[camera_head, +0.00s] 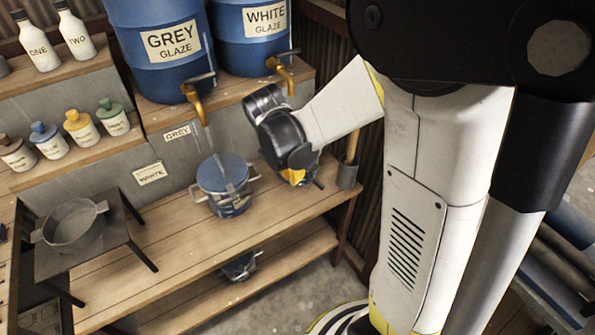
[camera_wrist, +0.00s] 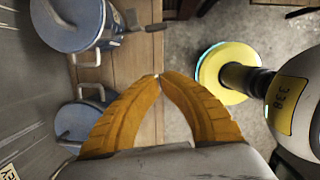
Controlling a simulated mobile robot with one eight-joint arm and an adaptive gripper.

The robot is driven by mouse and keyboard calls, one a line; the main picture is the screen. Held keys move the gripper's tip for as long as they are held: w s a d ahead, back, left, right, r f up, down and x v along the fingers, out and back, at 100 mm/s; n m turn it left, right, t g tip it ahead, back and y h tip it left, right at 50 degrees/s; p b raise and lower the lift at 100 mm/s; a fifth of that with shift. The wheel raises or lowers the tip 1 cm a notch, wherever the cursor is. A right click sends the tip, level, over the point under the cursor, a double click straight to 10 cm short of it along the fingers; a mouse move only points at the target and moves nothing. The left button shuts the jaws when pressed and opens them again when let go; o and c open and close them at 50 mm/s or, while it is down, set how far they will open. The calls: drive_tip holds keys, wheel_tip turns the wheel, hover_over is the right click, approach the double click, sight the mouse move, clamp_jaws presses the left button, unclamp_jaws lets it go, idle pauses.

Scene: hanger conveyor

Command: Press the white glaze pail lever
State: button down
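The blue drum (camera_head: 250,48) labelled "WHITE GLAZE" stands on the upper shelf in the head view. Its orange spout (camera_head: 284,76) points down and has a thin grey lever (camera_head: 281,54) across the top. My gripper (camera_head: 294,177) is below and slightly right of that spout, above the lower bench and pointing down. In the wrist view the two yellow fingers (camera_wrist: 159,76) arch together and their tips meet with nothing visible between them. The drum and its lever do not show in the wrist view.
A blue "GREY GLAZE" drum (camera_head: 161,42) stands to the left. A blue lidded pot (camera_head: 222,178) sits on the bench (camera_head: 180,238), left of my gripper; another pot (camera_head: 239,266) is on the shelf below. A grey pan (camera_head: 74,228) stands on a small stand. A tool cup (camera_head: 347,174) is at right.

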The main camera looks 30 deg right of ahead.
drive_tip(key=shift+w+d, duration=0.1)
drive_tip(key=w+d+f+b, duration=0.1)
drive_tip(key=d+f+b, duration=0.4)
drive_tip(key=f, duration=0.4)
drive_tip(key=shift+d+f+b, duration=0.35)
drive_tip(key=shift+d, duration=0.25)
